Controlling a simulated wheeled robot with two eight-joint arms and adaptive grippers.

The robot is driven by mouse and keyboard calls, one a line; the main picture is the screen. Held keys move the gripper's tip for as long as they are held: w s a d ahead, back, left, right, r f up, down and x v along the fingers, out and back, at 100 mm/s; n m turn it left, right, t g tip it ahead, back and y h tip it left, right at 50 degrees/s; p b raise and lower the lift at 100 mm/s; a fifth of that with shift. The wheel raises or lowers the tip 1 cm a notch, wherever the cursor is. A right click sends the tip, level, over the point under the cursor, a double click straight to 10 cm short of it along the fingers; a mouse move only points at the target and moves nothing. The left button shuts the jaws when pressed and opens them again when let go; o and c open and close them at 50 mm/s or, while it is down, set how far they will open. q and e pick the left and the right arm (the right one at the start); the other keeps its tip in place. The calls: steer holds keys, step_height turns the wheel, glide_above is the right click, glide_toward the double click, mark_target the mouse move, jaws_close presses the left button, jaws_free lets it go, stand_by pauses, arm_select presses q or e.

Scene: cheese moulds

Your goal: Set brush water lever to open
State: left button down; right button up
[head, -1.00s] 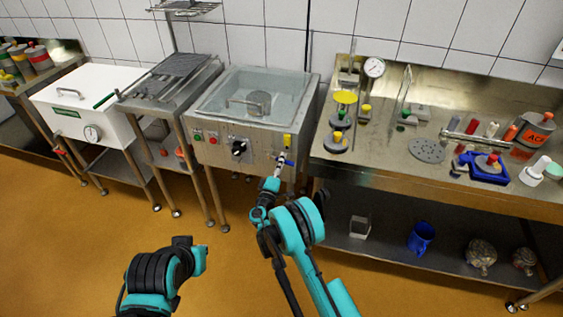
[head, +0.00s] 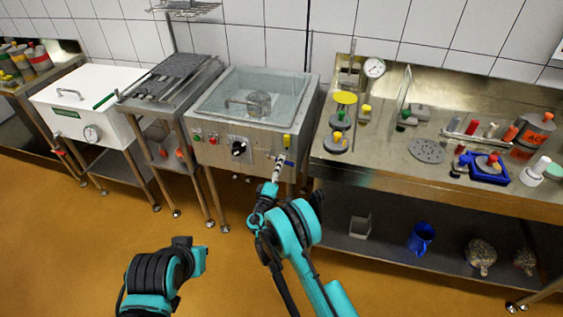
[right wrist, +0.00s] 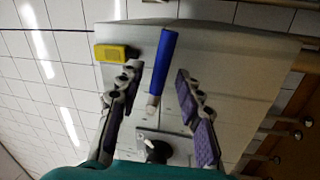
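The brush water lever has a blue handle (head: 289,162) and sits low at the right of the steel basin unit's front (head: 225,155). In the right wrist view the blue handle (right wrist: 163,62) lies lengthwise in the gap between my fingers, with a pale pivot at its lower end. My right gripper (head: 279,164) is at the lever, in front of the panel. In the right wrist view its two padded fingers (right wrist: 158,88) are spread, with a visible gap to the handle on each side.
A yellow part (head: 287,141) sits just above the lever; it also shows in the right wrist view (right wrist: 115,52). A black knob (head: 239,148) and red and green buttons are to the left. A steel table (head: 400,170) with tools stands close on the right.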

steer(key=v, duration=0.5)
steer(key=shift+s, duration=0.1)
stand_by(0.3)
